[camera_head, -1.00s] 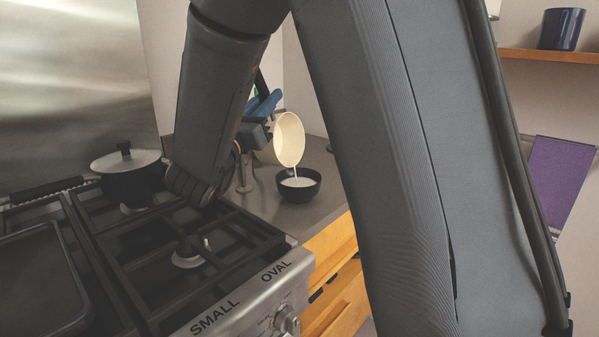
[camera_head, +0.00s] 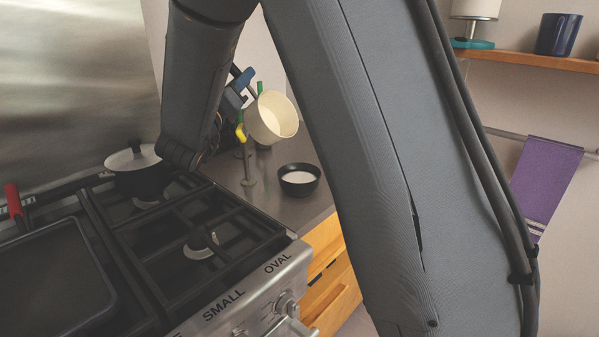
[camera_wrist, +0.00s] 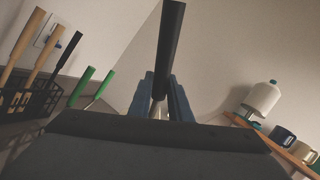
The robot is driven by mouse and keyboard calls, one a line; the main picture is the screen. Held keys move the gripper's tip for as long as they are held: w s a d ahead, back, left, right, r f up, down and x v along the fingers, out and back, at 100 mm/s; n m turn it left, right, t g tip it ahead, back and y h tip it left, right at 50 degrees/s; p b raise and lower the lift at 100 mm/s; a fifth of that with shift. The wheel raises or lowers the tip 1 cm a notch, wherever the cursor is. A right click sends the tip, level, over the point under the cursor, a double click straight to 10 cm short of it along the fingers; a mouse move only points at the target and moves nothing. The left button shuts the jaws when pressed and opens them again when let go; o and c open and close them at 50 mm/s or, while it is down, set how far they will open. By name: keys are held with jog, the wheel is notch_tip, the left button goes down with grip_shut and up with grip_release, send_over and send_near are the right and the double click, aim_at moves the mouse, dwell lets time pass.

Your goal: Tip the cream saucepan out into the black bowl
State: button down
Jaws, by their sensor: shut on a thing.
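The cream saucepan (camera_head: 270,118) hangs in the air above and a little left of the black bowl (camera_head: 300,187), tilted with its mouth toward the right and the camera. No stream runs from it. The bowl stands upright on the dark counter and holds white liquid (camera_head: 298,177). My gripper (camera_head: 239,84), with blue fingers, is shut on the pan's dark handle. In the wrist view the handle (camera_wrist: 170,45) stands up between the blue fingers (camera_wrist: 165,100). The pan's body is out of sight there, and its inside shows only partly in the head view.
A stove (camera_head: 190,240) with black grates carries a lidded dark pot (camera_head: 135,175) and a black pan (camera_head: 50,275) with a red handle nearby. A crate of utensils (camera_wrist: 30,100) shows in the wrist view. A shelf (camera_head: 545,62) holds a blue mug (camera_head: 558,34).

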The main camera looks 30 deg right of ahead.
jog(key=w+a+f+n+y+p, duration=0.1)
jog(key=w+a+n+y+p, duration=0.1)
jog(key=w+n, duration=0.4)
jog(key=w+a+f+n+g+y+p, duration=0.1)
jog(key=w+a+n+y+p, duration=0.1)
jog(key=w+a+n+p, duration=0.2)
jog(key=shift+w+a+f+n+y, duration=0.25)
jog(key=shift+w+a+n+y, duration=0.15)
jog(key=shift+w+a+n, duration=0.65)
jog(key=shift+w+d, duration=0.2)
jog(key=shift+d, duration=0.05)
